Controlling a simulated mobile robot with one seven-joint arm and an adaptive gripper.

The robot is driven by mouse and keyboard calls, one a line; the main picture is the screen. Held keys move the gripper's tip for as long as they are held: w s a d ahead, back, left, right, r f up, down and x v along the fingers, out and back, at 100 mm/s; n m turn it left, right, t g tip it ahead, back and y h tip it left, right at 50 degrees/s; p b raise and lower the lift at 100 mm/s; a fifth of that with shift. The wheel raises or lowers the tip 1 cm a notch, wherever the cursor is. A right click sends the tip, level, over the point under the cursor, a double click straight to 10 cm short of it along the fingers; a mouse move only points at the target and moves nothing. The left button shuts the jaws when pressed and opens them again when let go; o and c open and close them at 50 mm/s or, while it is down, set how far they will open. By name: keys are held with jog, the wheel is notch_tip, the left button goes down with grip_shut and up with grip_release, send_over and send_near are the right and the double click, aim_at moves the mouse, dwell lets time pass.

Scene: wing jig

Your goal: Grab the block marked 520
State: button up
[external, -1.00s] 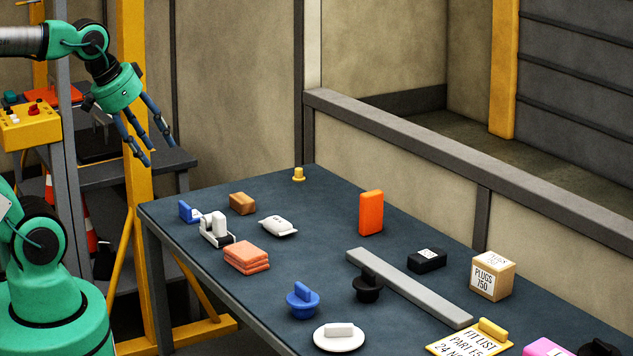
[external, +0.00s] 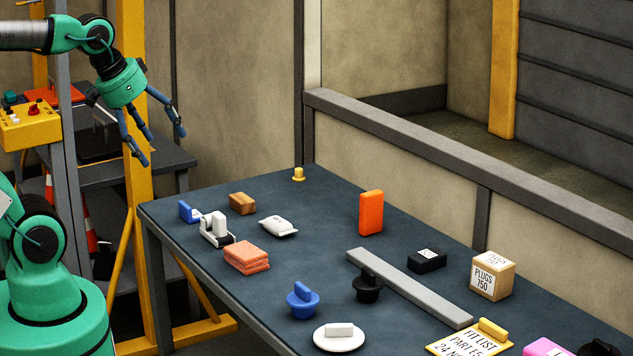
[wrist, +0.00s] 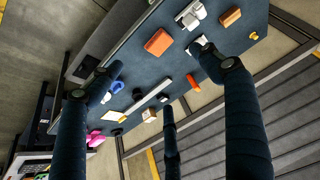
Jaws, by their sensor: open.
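No marking 520 can be read in any view. A tan box (external: 492,278) near the right of the table reads PLUGS 750; it shows small in the wrist view (wrist: 149,115). A black block (external: 427,261) left of it has a white label too small to read. A white packet (external: 278,227) has a faint, unreadable mark. My gripper (external: 158,142) is open and empty, fingers spread, in the air beyond the table's far left corner. In the wrist view its fingers (wrist: 160,85) frame the table below, far from every block.
The dark table (external: 330,290) holds a tall orange block (external: 371,213), a salmon stack (external: 246,258), a brown block (external: 242,203), a grey bar (external: 410,288), blue (external: 302,302) and black (external: 367,287) knobs and a white disc (external: 339,340). A yellow post (external: 131,110) stands behind my gripper.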

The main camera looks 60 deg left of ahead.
jog(key=w+d+r+g+p, duration=0.1)
jog(key=w+d+r+p, duration=0.25)
jog(key=w, duration=0.75)
jog(key=w+d+r+g+p, duration=0.1)
jog(key=w+d+r+p, duration=0.3)
jog(key=w, duration=0.7)
jog(key=w+d+g+p, duration=0.1)
jog(key=w+d+p, duration=0.2)
jog(key=w+p, duration=0.55)
jog(key=w+d+f+g+p, duration=0.15)
jog(key=w+d+f, duration=0.25)
jog(key=w, duration=0.4)
jog(key=w+d+f+p, duration=0.2)
jog(key=w+d+f, duration=0.2)
jog(key=w, duration=0.4)
jog(key=w+d+f+p, duration=0.3)
jog(key=d+f, duration=0.1)
jog(key=f, duration=0.4)
jog(key=w+d+f+g+p, duration=0.1)
jog(key=w+d+f+p, duration=0.2)
jog(key=d+f, duration=0.2)
notch_tip(320, 180, down, 3)
jog(key=shift+w+f, duration=0.1)
jog(key=shift+w, duration=0.05)
jog(key=shift+f, duration=0.1)
